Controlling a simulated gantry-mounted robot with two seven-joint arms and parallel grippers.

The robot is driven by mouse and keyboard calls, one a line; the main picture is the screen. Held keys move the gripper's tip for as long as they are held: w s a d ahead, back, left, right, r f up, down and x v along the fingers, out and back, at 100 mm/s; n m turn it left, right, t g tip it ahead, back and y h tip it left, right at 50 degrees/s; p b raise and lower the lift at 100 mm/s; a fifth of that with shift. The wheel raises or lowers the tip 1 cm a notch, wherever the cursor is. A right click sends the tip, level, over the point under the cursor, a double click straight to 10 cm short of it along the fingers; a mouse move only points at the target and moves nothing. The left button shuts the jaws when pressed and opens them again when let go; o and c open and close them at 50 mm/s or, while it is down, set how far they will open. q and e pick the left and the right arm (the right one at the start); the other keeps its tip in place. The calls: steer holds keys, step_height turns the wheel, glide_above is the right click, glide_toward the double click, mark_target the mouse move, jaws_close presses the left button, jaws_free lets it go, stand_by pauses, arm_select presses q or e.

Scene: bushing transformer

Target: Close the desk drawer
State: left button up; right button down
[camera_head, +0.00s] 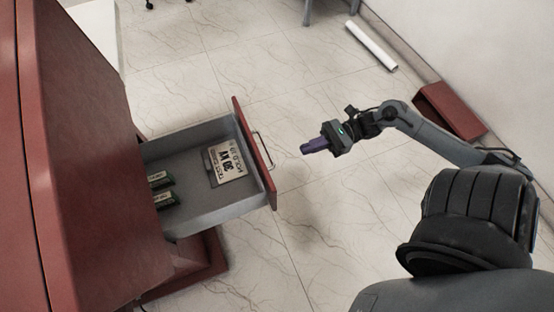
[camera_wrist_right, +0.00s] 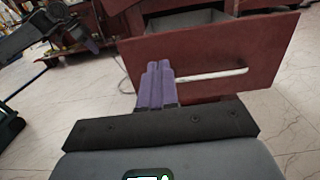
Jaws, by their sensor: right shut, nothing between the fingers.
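The desk drawer (camera_head: 206,206) stands open, pulled out to the right from the red-brown desk (camera_head: 75,150) in the head view. Its red front panel (camera_head: 254,150) carries a thin metal handle (camera_head: 263,150). In the right wrist view the drawer front (camera_wrist_right: 215,55) and its pale handle (camera_wrist_right: 211,76) are ahead of the fingers. My right gripper (camera_head: 304,149), with purple fingers, is shut and empty. It is a short way to the right of the handle in the head view, apart from it. Its fingers also show in the right wrist view (camera_wrist_right: 158,80). My left gripper is out of view.
Inside the drawer lie a white plate with lettering (camera_head: 231,161) and two small green items (camera_head: 162,189). A white roll (camera_head: 371,45) lies on the floor at the back. A red-brown box (camera_head: 449,110) is by the right wall. The tiled floor around the drawer is clear.

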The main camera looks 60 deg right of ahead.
steer(key=b+x, duration=0.3)
steer(key=x, duration=0.7)
steer(key=shift+a+b, duration=0.15)
steer(key=shift+b, duration=0.15)
steer(key=shift+w, duration=0.15)
